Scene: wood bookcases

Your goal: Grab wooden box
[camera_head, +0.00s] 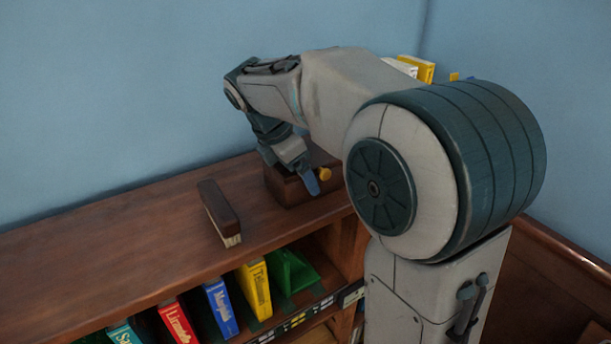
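A dark brown wooden box (290,192) stands on top of the bookcase, near its right end. The other finger is hidden, so I cannot tell whether the gripper is open or shut on the box. The box's back and part of its top are hidden behind my gripper and arm.
A brush with a dark wooden back and pale bristles (219,211) lies on the bookcase top (110,245), left of the box. Books, including a yellow one (254,290), and a green object (291,270) stand on the shelf below. A blue wall is behind; the top's left side is clear.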

